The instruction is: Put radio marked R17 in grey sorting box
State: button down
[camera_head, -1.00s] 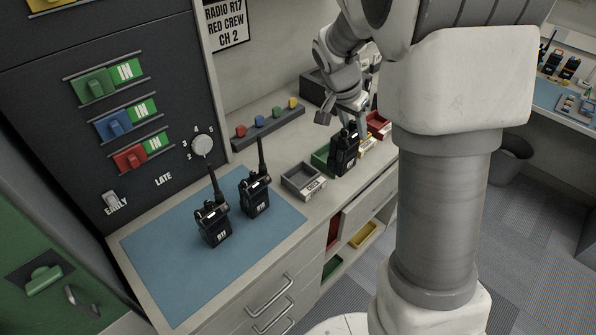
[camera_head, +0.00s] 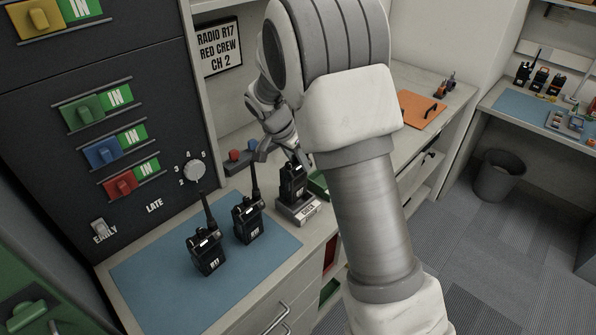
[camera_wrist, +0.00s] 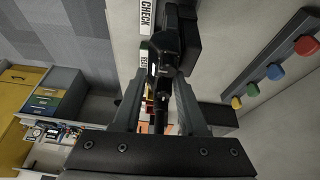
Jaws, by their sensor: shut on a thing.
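My gripper (camera_head: 290,158) is shut on a black radio (camera_head: 292,182), held upright by its top end. The radio is over the small grey box (camera_head: 305,217), which has a white CHECK label on its front. I cannot tell whether its base is inside the box or just above it. In the wrist view the radio (camera_wrist: 180,42) is between the fingers (camera_wrist: 158,85), beside the CHECK label. The held radio's mark is not readable. Two similar black radios stand on the blue mat, one left (camera_head: 207,256) and one right (camera_head: 247,222); their small marks are too blurred to read surely.
A wall sign (camera_head: 220,48) reads RADIO R17 RED CREW CH 2. A green box (camera_head: 318,184) is right of the grey box, partly behind my arm. A rail with coloured knobs (camera_head: 235,158) runs behind. The blue mat's (camera_head: 165,272) left part is clear.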

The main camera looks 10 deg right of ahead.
aim_at(295, 166)
jog(key=shift+f+b, duration=0.55)
jog(key=shift+f, duration=1.35)
jog(key=shift+c, duration=2.2)
grip_release()
jog(key=b+v, duration=0.1)
jog(key=v, duration=1.1)
jog(key=s+d+r+n+t+y, duration=0.1)
jog(key=s+d+r+n, duration=0.1)
jog(key=s+r, duration=0.35)
jog(key=s+d+r+n+y, duration=0.1)
jog(key=s+d+r+n, duration=0.15)
jog(key=s, duration=0.55)
jog(key=s+n+t+y, duration=0.2)
jog(key=s+n, duration=0.4)
jog(key=s, duration=0.9)
jog(key=shift+s+a, duration=0.15)
jog(key=shift+s, duration=0.1)
